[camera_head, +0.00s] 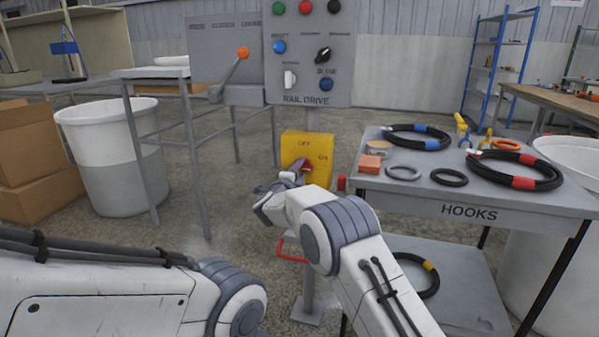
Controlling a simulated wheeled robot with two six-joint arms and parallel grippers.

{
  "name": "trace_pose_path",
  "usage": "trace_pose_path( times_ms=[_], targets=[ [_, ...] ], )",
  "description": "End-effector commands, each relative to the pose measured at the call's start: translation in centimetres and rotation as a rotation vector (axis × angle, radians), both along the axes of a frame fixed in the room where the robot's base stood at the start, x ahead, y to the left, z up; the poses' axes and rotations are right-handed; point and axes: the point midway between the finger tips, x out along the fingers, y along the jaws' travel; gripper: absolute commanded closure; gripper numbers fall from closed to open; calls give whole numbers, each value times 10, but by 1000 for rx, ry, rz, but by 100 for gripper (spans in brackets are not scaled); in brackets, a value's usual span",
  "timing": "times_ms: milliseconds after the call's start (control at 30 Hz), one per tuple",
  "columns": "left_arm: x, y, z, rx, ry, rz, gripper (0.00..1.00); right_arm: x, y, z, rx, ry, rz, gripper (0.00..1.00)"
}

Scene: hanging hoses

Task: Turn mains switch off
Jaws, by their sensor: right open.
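The mains switch is a yellow box (291,146) on the grey post below the rail drive panel, with "OFF" marked at the top and "ON" at the right. Its red handle (307,167) shows low on the front face, partly hidden by my gripper, so its exact angle is hard to tell. My right gripper (290,178) is open, right in front of the lower part of the box at the handle. I cannot tell whether it touches the handle. Only my left arm's links show at the lower left; its gripper is out of view.
The rail drive panel (311,89) with buttons and knobs is above the box, beside an orange-knobbed lever (236,70). The hooks table (412,180) with coiled hoses (514,169) stands close at right. A white bin (113,150) is at left.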

Motion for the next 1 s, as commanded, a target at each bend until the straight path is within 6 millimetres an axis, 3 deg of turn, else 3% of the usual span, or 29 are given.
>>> trace_pose_path(
  times_ms=[133,167,267,300,667,1000],
  targets=[
    [0,0,0,0,0,0,50,0,0,0,0,0,0,52],
    [0,0,0,0,0,0,50,0,0,0,0,0,0,60],
    [0,0,0,0,0,0,50,0,0,0,0,0,0,98],
    [0,0,0,0,0,0,50,0,0,0,0,0,0,100],
    [0,0,6,0,0,0,50,0,0,2,-32,10,0,100],
    [0,0,36,0,0,0,50,0,0,5,-233,78,0,100]
  ],
)
